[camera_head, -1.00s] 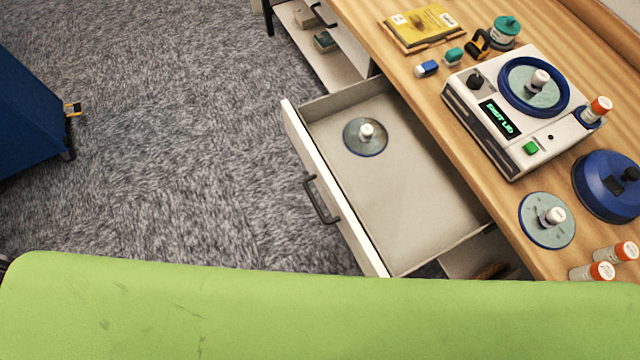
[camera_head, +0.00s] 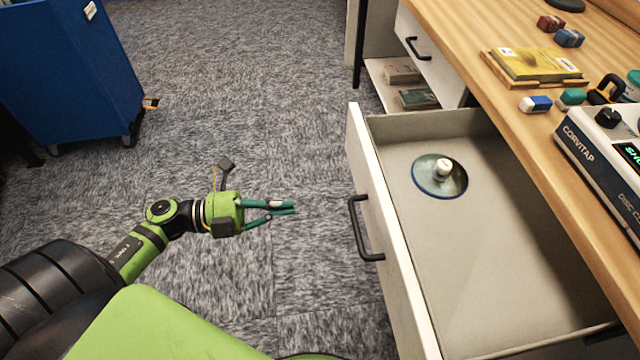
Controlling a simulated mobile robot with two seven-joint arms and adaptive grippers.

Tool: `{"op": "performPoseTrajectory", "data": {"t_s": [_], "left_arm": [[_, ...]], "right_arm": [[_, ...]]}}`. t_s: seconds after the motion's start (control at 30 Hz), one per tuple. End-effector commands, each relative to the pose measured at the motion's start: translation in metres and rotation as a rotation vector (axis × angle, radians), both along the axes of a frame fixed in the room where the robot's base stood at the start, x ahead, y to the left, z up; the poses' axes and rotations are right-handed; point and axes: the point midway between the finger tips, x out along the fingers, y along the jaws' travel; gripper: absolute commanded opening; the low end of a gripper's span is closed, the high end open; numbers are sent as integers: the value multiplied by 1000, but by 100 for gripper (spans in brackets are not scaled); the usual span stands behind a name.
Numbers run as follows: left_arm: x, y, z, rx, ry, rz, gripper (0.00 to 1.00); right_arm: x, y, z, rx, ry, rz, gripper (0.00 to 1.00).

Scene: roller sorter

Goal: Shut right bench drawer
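The right bench drawer (camera_head: 500,285) is pulled well out from the wooden bench. Its white front with a dark bar handle (camera_head: 363,228) faces left. A round disc with a white knob (camera_head: 440,175) lies inside the drawer. My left gripper (camera_head: 293,207), green with teal fingers, is over the floor to the left of the handle, apart from it. My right gripper is not in view.
The bench top (camera_head: 500,35) carries a yellow book (camera_head: 537,63), small coloured blocks and a white disc machine (camera_head: 600,150). A second drawer (camera_head: 425,45) farther back is shut. A blue cabinet (camera_head: 75,70) stands at left. Carpet lies clear between.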

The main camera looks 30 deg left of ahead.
Motion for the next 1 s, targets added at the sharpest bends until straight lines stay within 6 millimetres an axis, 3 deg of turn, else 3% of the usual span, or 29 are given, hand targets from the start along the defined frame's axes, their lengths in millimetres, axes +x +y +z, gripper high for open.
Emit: {"op": "performPoseTrajectory", "data": {"t_s": [0.6,1.0], "left_arm": [[66,-96,3,-8,1,6,0],[75,-108,1,-5,4,6,0]], "right_arm": [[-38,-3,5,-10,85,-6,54],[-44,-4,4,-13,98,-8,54]]}}
